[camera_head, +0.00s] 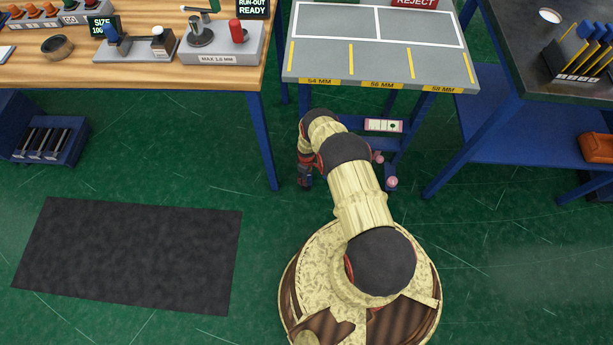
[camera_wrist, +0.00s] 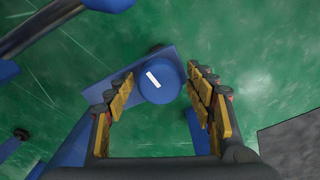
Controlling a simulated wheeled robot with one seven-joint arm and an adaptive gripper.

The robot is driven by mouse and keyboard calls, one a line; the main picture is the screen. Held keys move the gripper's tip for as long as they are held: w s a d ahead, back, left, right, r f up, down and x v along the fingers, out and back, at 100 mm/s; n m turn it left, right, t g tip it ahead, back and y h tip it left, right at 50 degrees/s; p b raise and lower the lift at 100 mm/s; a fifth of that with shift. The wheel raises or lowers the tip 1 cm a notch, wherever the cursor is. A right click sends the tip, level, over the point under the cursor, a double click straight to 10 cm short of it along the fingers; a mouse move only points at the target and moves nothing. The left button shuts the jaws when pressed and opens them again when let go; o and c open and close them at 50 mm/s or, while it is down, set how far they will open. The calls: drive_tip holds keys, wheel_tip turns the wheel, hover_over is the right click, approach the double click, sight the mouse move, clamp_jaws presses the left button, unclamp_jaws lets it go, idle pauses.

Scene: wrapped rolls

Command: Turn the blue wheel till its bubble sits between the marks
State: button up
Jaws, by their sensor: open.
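The blue wheel (camera_wrist: 161,94) is a round knob with a white bar on its face, on a blue rail or foot in the wrist view. My gripper (camera_wrist: 160,78) is open, with its yellow-padded fingers on either side of the wheel. I cannot tell whether either finger touches it. In the head view my gripper (camera_head: 305,172) hangs low by the left side of the grey-topped stand, and the wheel does not show clearly there. A small pale level vial (camera_head: 384,125) with pink ends lies below the stand's front edge. A dark spot shows right of its middle; its marks are too small to read.
The grey-topped stand (camera_head: 336,65) rises just beyond my arm. A wooden bench (camera_head: 140,77) is at the left and a dark-topped bench (camera_head: 530,85) at the right, both on blue legs. A black mat (camera_head: 130,255) lies on open green floor.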

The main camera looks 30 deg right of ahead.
drive_tip(key=shift+o, duration=0.2)
wheel_tip(320, 180, up, 12)
idle(0.9)
idle(0.5)
